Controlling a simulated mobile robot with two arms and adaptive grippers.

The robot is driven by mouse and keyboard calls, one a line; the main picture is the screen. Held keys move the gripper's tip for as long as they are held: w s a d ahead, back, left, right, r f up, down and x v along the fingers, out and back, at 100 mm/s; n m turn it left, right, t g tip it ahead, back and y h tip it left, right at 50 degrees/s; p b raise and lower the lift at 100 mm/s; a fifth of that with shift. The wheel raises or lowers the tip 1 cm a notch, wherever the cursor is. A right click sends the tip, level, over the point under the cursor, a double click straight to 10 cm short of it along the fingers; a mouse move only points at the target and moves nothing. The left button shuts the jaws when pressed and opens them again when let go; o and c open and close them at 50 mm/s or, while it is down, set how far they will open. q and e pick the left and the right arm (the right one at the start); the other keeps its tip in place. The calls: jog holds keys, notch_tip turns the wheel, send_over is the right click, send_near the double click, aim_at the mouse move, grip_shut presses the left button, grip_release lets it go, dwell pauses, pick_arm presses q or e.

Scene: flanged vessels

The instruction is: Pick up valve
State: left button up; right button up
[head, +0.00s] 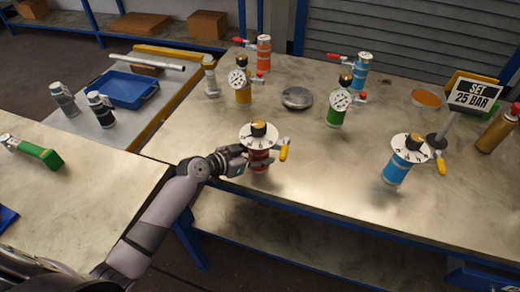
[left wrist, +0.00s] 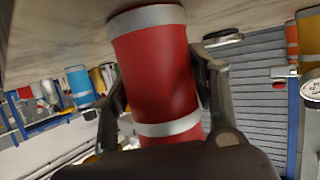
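A red valve-like vessel (head: 259,160) with grey bands, a white dial, a black-and-yellow top knob and a yellow side handle stands upright near the table's front edge. My left gripper (head: 240,160) is at its left side in the head view. In the left wrist view the red body (left wrist: 155,75) fills the space between the two fingers (left wrist: 160,95), one along each side. The fingers lie very close to the body; I cannot tell whether they press on it. My right gripper is not in view.
A blue vessel with a dial (head: 397,170) stands to the right. Green (head: 336,116), yellow (head: 243,95) and orange (head: 264,55) vessels stand behind, near a grey disc (head: 297,98). A "SET 25 BAR" sign (head: 475,95) is at right. The table's front middle is clear.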

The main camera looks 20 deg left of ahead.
pick_arm(q)
grip_shut()
jog(key=shift+r, duration=0.15)
dwell(0.4)
